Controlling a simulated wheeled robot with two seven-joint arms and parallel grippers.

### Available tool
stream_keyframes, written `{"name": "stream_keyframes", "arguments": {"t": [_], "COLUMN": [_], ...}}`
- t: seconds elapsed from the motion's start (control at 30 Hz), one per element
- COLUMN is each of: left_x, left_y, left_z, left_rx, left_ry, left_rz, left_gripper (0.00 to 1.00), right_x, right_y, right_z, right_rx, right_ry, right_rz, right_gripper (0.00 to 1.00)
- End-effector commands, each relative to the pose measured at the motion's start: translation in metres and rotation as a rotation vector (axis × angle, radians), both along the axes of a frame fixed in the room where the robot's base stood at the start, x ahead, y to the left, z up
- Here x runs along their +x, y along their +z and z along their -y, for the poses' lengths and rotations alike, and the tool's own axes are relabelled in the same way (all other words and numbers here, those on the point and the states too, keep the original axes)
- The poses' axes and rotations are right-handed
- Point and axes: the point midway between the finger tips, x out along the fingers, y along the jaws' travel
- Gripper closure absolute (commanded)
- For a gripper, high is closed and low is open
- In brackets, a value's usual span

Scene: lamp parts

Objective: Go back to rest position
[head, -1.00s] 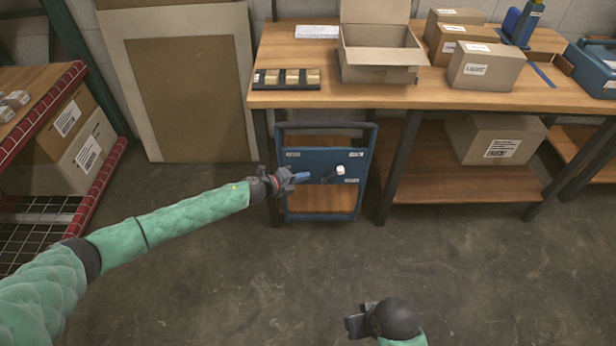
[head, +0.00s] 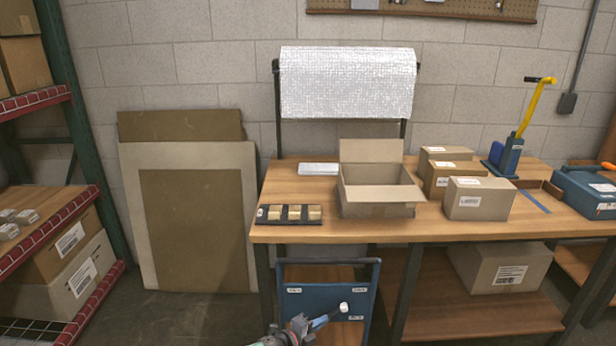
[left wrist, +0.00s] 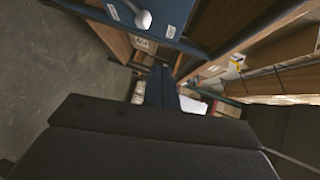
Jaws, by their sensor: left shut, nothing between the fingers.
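My left gripper (head: 318,323) is at the bottom edge of the head view, in front of a blue panel cart (head: 360,280). It is shut with nothing held. A small white round knob (head: 344,307) shows just to the right of its fingertips; the wrist view shows a pale ball-ended knob (left wrist: 142,18) against the blue panel, apart from the fingers (left wrist: 160,88). Most of my left arm is below the head frame. My right gripper is not in view.
A wooden workbench (head: 460,232) bears an open cardboard box (head: 378,208), a dark tray of small tan blocks (head: 262,228), closed boxes (head: 480,199) and a blue tool case (head: 590,195). A shelf rack (head: 60,240) stands left, with flat boards (head: 190,280) against the wall.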

Motion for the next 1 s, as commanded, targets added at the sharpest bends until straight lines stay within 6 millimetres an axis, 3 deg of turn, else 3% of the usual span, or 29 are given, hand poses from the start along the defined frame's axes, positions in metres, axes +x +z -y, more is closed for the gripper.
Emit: {"name": "stream_keyframes", "arguments": {"t": [0.2,0.43,0.77,1.0], "left_x": [-0.041,-0.083,-0.157,-0.227], "left_y": [0.014,0.023,0.019,0.011], "left_z": [0.022,0.015,-0.025,-0.068], "left_rx": [-0.183,-0.339,-0.504,-0.579], "left_ry": [0.213,0.447,0.779,1.014], "left_rz": [-0.169,-0.379,-0.72,-0.982], "left_gripper": [1.0,1.0,1.0,1.0], "right_x": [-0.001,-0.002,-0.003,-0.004], "right_y": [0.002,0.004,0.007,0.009], "right_z": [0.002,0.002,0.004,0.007], "right_rx": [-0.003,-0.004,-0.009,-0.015], "right_ry": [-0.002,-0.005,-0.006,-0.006], "right_rz": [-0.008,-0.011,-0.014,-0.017], "right_gripper": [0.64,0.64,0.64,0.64]}}
